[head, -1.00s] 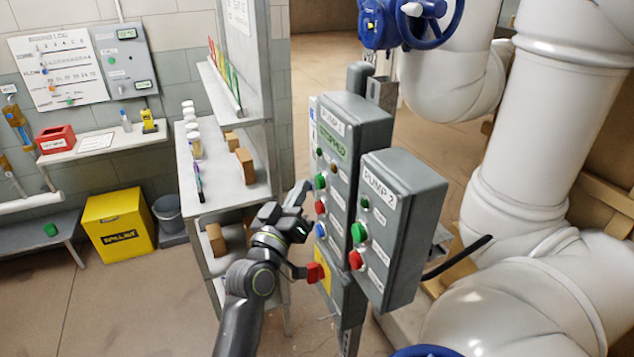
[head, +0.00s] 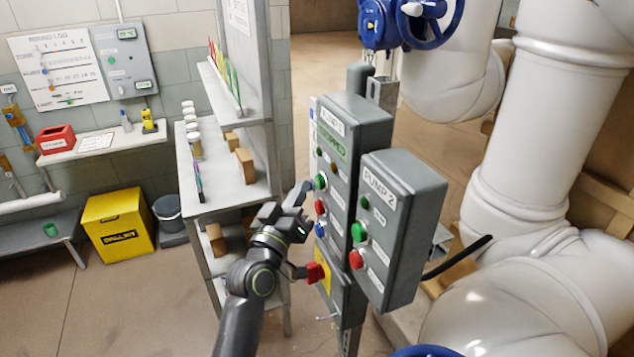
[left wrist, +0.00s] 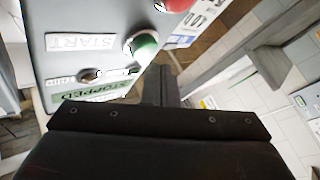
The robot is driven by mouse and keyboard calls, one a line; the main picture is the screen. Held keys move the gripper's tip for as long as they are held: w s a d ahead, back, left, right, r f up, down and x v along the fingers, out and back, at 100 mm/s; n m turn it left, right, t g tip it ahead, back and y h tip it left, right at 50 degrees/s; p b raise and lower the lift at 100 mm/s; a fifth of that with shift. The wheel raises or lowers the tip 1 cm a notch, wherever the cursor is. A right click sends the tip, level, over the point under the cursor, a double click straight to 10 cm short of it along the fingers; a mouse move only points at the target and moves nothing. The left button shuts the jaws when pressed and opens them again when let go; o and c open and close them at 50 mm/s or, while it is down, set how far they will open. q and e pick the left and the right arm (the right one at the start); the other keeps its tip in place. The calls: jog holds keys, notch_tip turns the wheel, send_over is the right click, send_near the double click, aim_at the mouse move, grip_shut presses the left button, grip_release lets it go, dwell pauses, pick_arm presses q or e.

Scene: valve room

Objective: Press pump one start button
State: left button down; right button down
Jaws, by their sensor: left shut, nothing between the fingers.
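The pump 1 box (head: 358,125) is a grey panel with a green STOPPED display (head: 333,142). Down its front run a green button (head: 321,182), a red button (head: 320,207) and a blue button (head: 320,229). In the left wrist view the green button (left wrist: 142,45) sits beside a START label (left wrist: 80,42), upside down. My left gripper (head: 303,190) is shut and empty, its tips just left of the panel at about the green button's height. In the wrist view the dark fingers (left wrist: 160,85) point close beside the green button; contact cannot be told. My right gripper is not in view.
The pump 2 box (head: 405,220), with its own green and red buttons, stands in front, at the right. A red knob (head: 316,272) on a yellow plate is below my gripper. A metal shelf (head: 222,185) stands behind my left arm. Large white pipes (head: 540,130) fill the right side.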

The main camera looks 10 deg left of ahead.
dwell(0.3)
pick_arm(q)
jog(key=shift+w+d, duration=0.25)
jog(key=shift+d, duration=0.1)
jog(key=shift+w+d, duration=0.25)
jog(key=shift+d, duration=0.1)
dwell(0.8)
jog(key=shift+s+a, duration=0.1)
jog(key=shift+a, duration=0.05)
jog(key=shift+s+a, duration=0.4)
jog(key=shift+a, duration=0.15)
jog(key=s+a, duration=0.1)
jog(key=a, duration=0.1)
jog(key=s+a, duration=0.1)
jog(key=a, duration=0.1)
jog(key=shift+s, duration=0.4)
dwell(0.6)
